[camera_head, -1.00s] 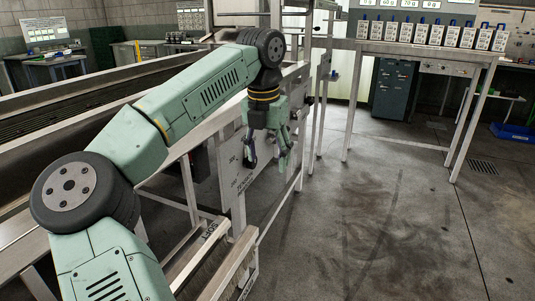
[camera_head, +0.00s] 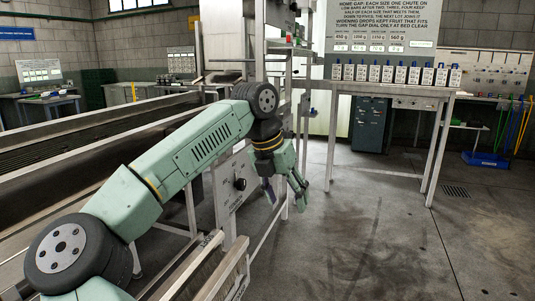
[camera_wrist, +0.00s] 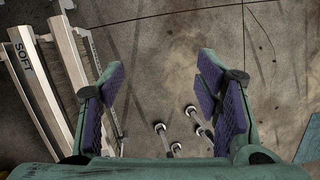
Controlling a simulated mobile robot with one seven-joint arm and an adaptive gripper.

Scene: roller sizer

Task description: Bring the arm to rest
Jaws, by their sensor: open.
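My gripper (camera_head: 286,191) hangs at the end of my green arm, beside the metal frame of the sizer (camera_head: 226,187), and points down and to the right over the floor. In the wrist view my gripper (camera_wrist: 163,95) has its two purple-padded fingers wide apart, with nothing between them. I cannot tell from the head view whether the gripper touches the frame.
A metal table (camera_head: 392,88) with a row of small labelled boxes stands at the back right.

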